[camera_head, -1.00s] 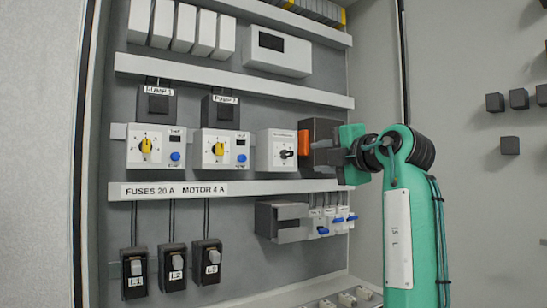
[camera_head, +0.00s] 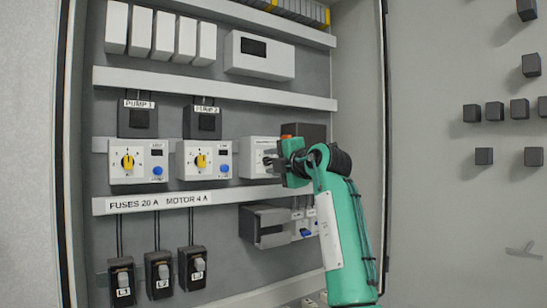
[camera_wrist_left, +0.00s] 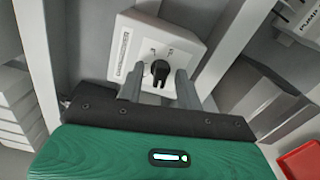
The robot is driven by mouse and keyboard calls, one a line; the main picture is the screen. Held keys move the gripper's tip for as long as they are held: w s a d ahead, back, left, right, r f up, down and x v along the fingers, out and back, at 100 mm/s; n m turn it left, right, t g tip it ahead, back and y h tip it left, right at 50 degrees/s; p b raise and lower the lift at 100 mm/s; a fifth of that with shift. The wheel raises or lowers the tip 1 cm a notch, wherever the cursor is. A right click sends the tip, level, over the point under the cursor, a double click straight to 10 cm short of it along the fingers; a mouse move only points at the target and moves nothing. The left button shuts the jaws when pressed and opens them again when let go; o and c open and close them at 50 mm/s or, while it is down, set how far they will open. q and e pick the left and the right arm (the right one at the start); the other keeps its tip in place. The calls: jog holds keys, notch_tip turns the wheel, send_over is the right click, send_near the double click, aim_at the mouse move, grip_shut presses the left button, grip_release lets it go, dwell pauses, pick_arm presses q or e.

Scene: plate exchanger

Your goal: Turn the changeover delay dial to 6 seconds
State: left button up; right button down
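The changeover delay dial is a black knob (camera_wrist_left: 160,72) on a white module (camera_wrist_left: 168,42), seen in the left wrist view. The same white module (camera_head: 257,146) shows in the head view on the middle row, right of the two pump modules. My left gripper (camera_head: 270,160) is at that module in the head view and covers its knob. In the left wrist view its two grey fingers (camera_wrist_left: 160,88) stand on either side of the knob, with a gap on each side. The fingers are open. The dial's printed numbers are too small to read. My right gripper is in neither view.
Two white modules with yellow knobs, one at left (camera_head: 138,162) and one nearer (camera_head: 205,160), sit beside the dial module. A dark box (camera_head: 304,134) stands just right of it. A rail (camera_head: 150,202) runs below, with a grey open box (camera_head: 265,228) under it.

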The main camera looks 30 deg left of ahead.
pick_arm(q)
grip_shut()
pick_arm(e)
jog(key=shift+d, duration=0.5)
pick_arm(q)
jog(key=shift+m, duration=0.3)
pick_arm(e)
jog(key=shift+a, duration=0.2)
pick_arm(q)
jog(key=m, duration=1.9)
jog(key=shift+b, duration=0.4)
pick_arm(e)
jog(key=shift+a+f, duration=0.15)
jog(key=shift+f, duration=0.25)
